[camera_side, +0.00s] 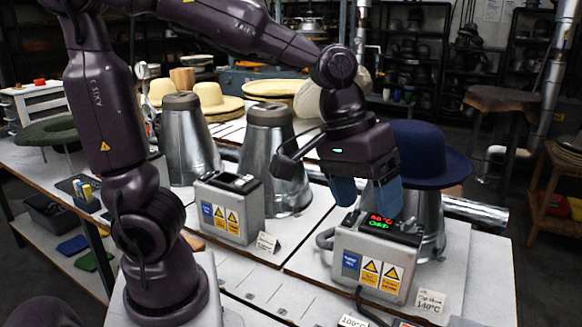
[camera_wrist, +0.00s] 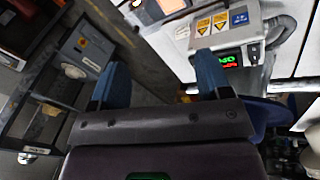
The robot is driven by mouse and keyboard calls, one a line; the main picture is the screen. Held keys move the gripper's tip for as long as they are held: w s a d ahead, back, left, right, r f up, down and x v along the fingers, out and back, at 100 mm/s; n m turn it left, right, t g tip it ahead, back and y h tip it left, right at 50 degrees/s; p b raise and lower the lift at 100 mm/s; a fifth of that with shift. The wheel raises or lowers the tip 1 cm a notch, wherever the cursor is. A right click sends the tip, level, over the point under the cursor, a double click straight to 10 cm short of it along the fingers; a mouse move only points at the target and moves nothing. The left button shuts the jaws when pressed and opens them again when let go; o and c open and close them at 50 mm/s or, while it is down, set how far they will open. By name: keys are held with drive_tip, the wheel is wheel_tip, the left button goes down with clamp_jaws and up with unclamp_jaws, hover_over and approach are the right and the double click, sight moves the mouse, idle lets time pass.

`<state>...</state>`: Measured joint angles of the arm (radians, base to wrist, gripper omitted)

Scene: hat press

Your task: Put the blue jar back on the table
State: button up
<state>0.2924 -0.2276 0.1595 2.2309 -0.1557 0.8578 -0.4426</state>
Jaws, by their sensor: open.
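I cannot make out a blue jar with certainty in either view. My gripper (camera_side: 366,198) has blue fingers and is open and empty. It hangs tilted downward just above and behind the right control box (camera_side: 372,256), in front of the blue hat (camera_side: 425,152). The hat sits on a metal cone (camera_side: 432,218). In the wrist view the open fingers (camera_wrist: 160,85) have nothing between them. The control box (camera_wrist: 226,38) and part of the blue hat (camera_wrist: 268,115) lie to their right.
A second control box (camera_side: 231,208) and bare metal cones (camera_side: 185,140) stand on the white table (camera_side: 262,290). Straw hats (camera_side: 215,98) lie behind. A small tray of items (camera_side: 82,192) and a green hat (camera_side: 48,130) are at the left. Cables run beside the right box.

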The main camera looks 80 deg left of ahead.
drive_tip(key=s+a+r+m+t+y, duration=0.2)
drive_tip(key=s+a+m, duration=0.2)
drive_tip(key=s, duration=0.5)
drive_tip(key=shift+a+r+m+t, duration=0.25)
drive_tip(key=shift+a+m+t, duration=0.05)
drive_tip(key=shift+a, duration=0.6)
